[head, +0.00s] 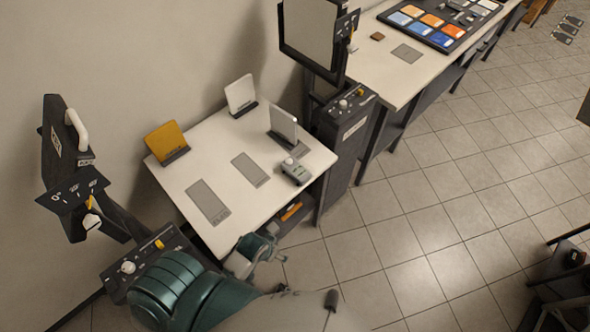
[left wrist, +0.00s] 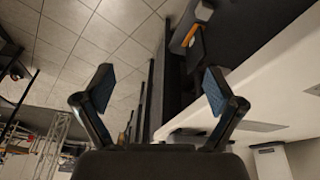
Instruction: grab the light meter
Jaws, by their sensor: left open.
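A small grey device with a rounded top, which looks like the light meter (head: 296,171), lies on the white table (head: 233,137) near its right edge in the head view. My left gripper (head: 268,247) is at the table's front edge, below and left of the device in the picture and apart from it. In the left wrist view the left gripper (left wrist: 158,92) has its two fingers spread with nothing between them. I cannot make out the light meter in that view. My right gripper is not in view.
A yellow panel (head: 167,141) and two pale panels (head: 241,94) stand on the table. Grey mats (head: 208,202) lie flat there. An orange item (head: 291,211) sits on the shelf below. A dark control stand (head: 345,121) rises at the table's right. Tiled floor is open beyond.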

